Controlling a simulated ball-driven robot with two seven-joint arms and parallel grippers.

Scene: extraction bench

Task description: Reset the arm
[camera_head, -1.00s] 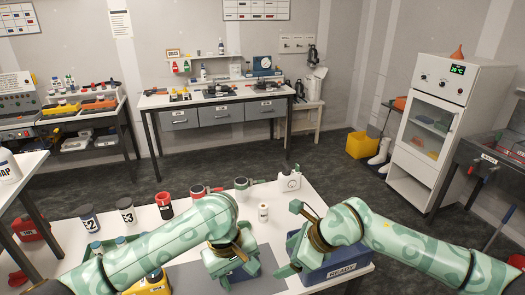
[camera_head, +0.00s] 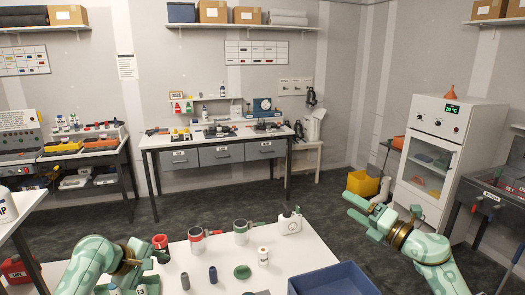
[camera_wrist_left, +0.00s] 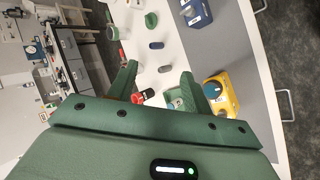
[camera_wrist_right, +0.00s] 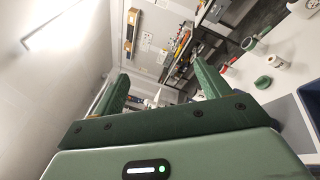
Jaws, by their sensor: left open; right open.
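My left gripper (camera_head: 148,258) is low at the left of the head view, over the left end of the white table (camera_head: 220,258), near a red-topped jar (camera_head: 160,242). In the left wrist view its jaws (camera_wrist_left: 158,70) are apart with nothing between the tips; a yellow thing with a dark knob (camera_wrist_left: 222,94) is right of the fingers. My right gripper (camera_head: 352,205) is raised, right of the table and above the blue bin (camera_head: 335,281). In the right wrist view its jaws (camera_wrist_right: 160,72) are apart and empty, facing the far wall. Part of the left hand is hidden by its arm.
A back bench (camera_head: 215,139) and a white cabinet (camera_head: 433,150) stand beyond open floor.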

